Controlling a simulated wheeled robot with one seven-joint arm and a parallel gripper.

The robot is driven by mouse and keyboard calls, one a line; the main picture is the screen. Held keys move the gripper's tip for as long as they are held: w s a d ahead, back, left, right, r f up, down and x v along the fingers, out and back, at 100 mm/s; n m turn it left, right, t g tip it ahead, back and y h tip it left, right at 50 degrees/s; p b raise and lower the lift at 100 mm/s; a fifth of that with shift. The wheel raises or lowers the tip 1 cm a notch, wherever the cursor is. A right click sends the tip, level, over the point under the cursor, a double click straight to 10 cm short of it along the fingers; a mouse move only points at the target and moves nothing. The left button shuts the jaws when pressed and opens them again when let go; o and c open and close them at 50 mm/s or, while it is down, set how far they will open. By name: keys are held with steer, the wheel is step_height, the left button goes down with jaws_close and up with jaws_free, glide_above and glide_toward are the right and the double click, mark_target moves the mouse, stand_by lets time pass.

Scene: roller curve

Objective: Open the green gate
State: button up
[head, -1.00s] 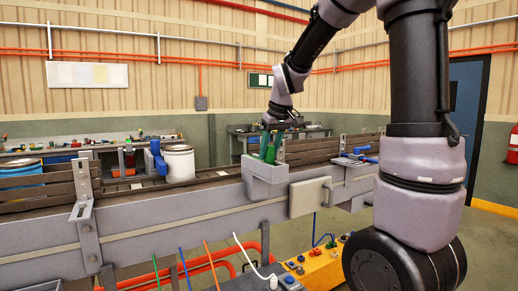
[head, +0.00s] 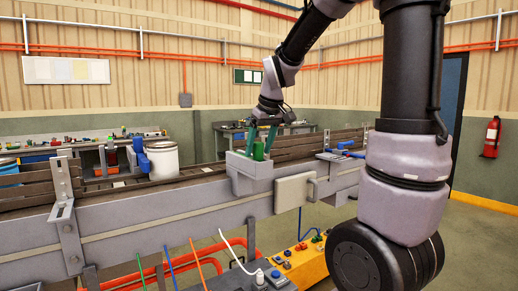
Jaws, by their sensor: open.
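The green gate part (head: 258,151) stands upright in a grey housing (head: 250,180) on the near side of the conveyor. Only a small piece of it shows above the housing. My gripper (head: 261,147) points down over the housing from above. Its teal fingers are spread, one on each side of the green part as seen here. I cannot tell whether they touch it. The lower end of the gate is hidden by the housing.
A white can (head: 162,161) stands on the conveyor beside a blue gate part (head: 140,153). Another blue part (head: 345,150) is to the right. A grey box (head: 294,192) hangs on the conveyor's near side, above a yellow button panel (head: 302,264).

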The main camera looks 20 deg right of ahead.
steer(key=v, duration=1)
steer(key=shift+s+r, duration=0.15)
steer(key=s+f+m+t, duration=0.3)
steer(key=s+m, duration=0.4)
steer(key=s, duration=0.8)
steer(key=shift+d+f+m+y, duration=0.3)
steer(key=shift+d+f+m, duration=0.1)
steer(key=shift+f, duration=0.3)
stand_by(0.6)
